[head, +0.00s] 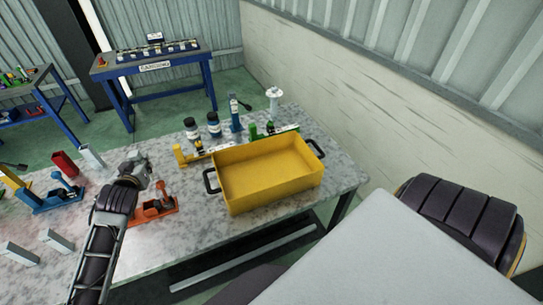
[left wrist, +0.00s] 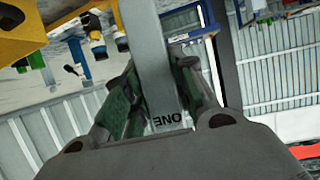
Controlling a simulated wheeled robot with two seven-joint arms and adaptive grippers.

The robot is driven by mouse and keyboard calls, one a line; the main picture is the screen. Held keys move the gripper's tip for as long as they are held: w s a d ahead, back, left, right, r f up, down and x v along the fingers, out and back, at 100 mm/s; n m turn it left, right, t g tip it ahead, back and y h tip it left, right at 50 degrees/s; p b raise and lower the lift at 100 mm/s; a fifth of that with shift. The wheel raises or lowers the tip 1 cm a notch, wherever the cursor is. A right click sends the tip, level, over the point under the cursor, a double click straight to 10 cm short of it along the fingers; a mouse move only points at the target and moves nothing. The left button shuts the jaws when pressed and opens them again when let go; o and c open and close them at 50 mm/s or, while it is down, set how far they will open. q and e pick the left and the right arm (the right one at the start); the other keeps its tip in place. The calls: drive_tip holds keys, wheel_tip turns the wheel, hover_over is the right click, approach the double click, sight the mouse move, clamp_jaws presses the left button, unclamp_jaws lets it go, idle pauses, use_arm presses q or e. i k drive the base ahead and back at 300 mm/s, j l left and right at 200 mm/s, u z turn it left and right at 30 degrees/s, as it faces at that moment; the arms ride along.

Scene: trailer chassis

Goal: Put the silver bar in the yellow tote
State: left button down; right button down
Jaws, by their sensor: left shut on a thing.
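The yellow tote (head: 275,193) stands on the speckled table in the head view, with a black handle at each end and its inside bare. My left gripper (head: 138,168) is left of the tote, above the table. In the left wrist view my left gripper (left wrist: 160,100) is shut on a silver bar (left wrist: 151,55), with dark lettering near the fingers. The bar in the gripper is hard to make out in the head view. The tote's yellow wall (left wrist: 85,20) shows at the upper left of the wrist view. My right gripper is out of sight.
An orange clamp-like tool (head: 155,207) lies between my left arm and the tote. Other silver bars (head: 91,156) and a red block (head: 65,164) stand at left.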

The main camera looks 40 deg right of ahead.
sight(277, 168)
drive_tip(key=l+z, duration=0.15)
drive_tip(key=z, duration=0.2)
drive_tip(key=l+z, duration=0.15)
drive_tip(key=z, duration=0.2)
drive_tip(key=i+l+z, duration=0.1)
drive_tip(key=z, duration=0.3)
